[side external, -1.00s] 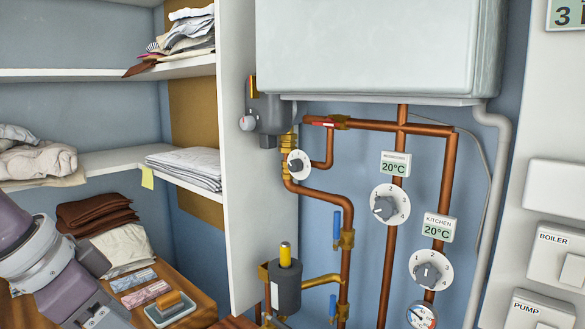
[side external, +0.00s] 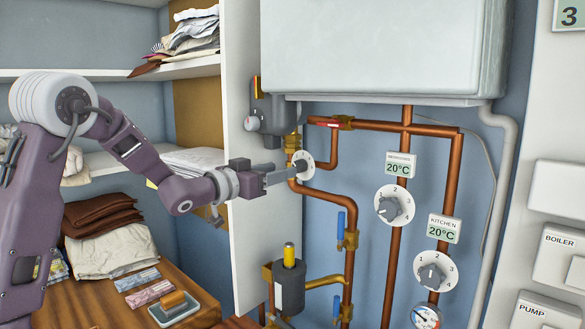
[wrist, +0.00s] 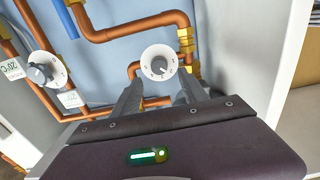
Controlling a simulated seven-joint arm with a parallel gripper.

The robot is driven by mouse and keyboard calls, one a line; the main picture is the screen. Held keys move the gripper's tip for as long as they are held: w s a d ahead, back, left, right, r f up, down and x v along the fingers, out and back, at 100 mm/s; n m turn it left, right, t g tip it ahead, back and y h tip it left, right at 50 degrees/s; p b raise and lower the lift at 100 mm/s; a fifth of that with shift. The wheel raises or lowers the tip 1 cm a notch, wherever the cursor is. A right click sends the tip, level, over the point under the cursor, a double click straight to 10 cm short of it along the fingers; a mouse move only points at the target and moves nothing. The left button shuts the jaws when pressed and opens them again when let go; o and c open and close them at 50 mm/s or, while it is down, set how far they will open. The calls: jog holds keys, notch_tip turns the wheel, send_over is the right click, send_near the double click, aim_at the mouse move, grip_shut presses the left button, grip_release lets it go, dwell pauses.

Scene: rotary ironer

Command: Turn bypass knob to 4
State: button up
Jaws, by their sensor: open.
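A small white dial with a grey knob (side external: 303,165) sits on the copper and brass pipework below the boiler; I take it as the bypass knob. Its numbers are too small to read surely. In the wrist view the dial (wrist: 159,60) faces me just beyond the fingertips, centred between them. My gripper (side external: 287,174) reaches in from the left, level with this dial. Its fingers are apart and empty, and in the wrist view (wrist: 159,82) nothing lies between them. In the side view the fingers partly overlap the dial's left edge; whether they touch it I cannot tell.
A bedroom-side dial (side external: 394,205) and the kitchen dial (side external: 435,271) sit on pipes to the right. A grey valve body (side external: 270,118) is above left, a grey pump (side external: 289,285) below. A white cabinet panel (side external: 240,60) stands beside my gripper. Blue lever handles (side external: 340,226) hang below.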

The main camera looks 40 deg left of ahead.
aim_at(300, 166)
jog(key=w, duration=0.5)
jog(key=shift+w, duration=0.35)
grip_shut()
